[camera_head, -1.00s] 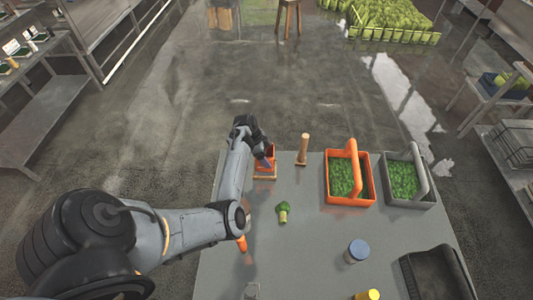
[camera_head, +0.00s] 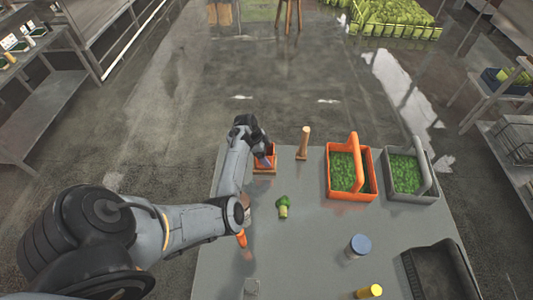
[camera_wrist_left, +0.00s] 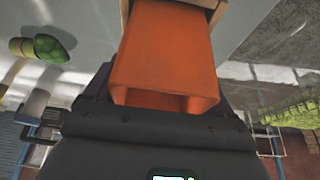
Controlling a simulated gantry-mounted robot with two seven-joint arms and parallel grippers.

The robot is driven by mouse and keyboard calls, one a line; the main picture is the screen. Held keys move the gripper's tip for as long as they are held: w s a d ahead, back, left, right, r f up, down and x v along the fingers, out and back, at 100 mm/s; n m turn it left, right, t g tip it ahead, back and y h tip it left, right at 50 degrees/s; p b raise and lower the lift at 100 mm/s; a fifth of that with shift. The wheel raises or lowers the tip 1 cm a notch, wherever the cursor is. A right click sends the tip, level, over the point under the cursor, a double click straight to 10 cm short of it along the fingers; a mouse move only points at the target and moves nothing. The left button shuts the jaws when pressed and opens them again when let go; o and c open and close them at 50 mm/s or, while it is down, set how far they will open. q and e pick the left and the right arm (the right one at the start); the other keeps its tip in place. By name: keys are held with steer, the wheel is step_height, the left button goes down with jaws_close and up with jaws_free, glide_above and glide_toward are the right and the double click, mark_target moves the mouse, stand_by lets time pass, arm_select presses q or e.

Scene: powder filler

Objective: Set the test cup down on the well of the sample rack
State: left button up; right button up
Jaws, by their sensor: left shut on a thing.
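An orange, square-sided, tapered cup (camera_wrist_left: 165,55), which I take as the test cup, fills the middle of the left wrist view with its hollow end toward the camera. In the head view it shows small (camera_head: 269,152) at the table's far left. My left gripper (camera_head: 265,161) is shut on it; its fingers are mostly hidden. A light wooden piece (camera_head: 264,171), apparently the sample rack, lies directly under the cup, and its edge shows in the wrist view (camera_wrist_left: 214,8). I cannot tell whether cup and wood touch. The well is hidden. My right gripper is not in view.
A wooden peg (camera_head: 303,142) stands just right of the rack. Broccoli (camera_head: 282,207) and a carrot (camera_head: 241,238) lie nearer. An orange basket (camera_head: 349,197), a grey basket (camera_head: 412,199), a blue-lidded jar (camera_head: 359,246) and a black tray (camera_head: 440,285) are on the right.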

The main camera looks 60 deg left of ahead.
arm_select(q)
steer(key=shift+f, duration=0.4)
stand_by(0.4)
steer(key=shift+f, duration=0.2)
stand_by(0.8)
steer(key=o, duration=0.9)
